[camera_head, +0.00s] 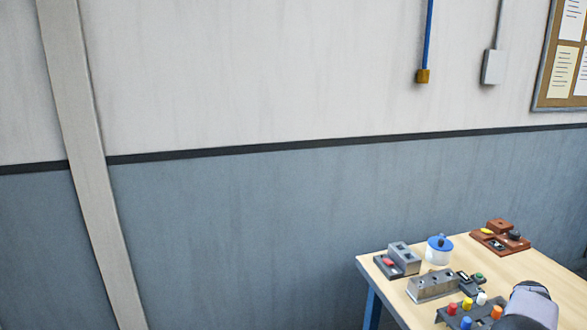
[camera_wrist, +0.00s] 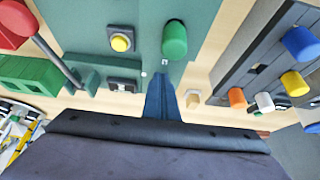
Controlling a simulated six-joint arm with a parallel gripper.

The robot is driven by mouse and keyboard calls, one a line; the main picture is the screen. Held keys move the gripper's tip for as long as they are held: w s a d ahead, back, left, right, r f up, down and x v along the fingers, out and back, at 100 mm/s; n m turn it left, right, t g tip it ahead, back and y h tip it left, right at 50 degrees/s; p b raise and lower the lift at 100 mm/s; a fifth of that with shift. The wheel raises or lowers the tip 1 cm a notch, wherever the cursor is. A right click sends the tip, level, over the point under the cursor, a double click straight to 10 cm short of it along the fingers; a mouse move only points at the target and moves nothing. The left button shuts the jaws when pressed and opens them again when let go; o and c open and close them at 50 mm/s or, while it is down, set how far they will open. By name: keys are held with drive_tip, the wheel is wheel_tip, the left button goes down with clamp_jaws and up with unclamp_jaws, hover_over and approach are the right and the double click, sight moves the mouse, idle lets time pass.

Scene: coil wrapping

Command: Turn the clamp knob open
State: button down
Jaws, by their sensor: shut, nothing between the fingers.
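In the wrist view, a teal machine plate (camera_wrist: 165,15) carries a green cylindrical knob (camera_wrist: 174,40), a yellow round button (camera_wrist: 121,42) and a dark rocker switch (camera_wrist: 122,85). A red ball (camera_wrist: 12,22) on a grey lever is at the upper left. I cannot tell for sure which is the clamp knob; the green one is the most knob-like. My gripper (camera_wrist: 160,80) shows as narrow blue fingers, shut and empty. Its tips appear just below the green knob in the picture, apart from it. In the head view only part of my arm shows, and the teal plate is out of view.
A dark rack (camera_wrist: 235,70) with blue, yellow, orange and white pegs stands at the right in the wrist view. A small pale piece (camera_wrist: 193,100) is beside my fingers. In the head view, a wooden table (camera_head: 350,258) holds metal blocks and a white, blue-lidded pot (camera_head: 438,255).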

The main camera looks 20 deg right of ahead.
drive_tip(key=shift+w, duration=0.3)
drive_tip(key=shift+a+b, duration=0.2)
drive_tip(key=shift+b, duration=0.3)
drive_tip(key=shift+a, duration=0.2)
wheel_tip(320, 180, up, 6)
drive_tip(key=p, duration=0.3)
idle(0.3)
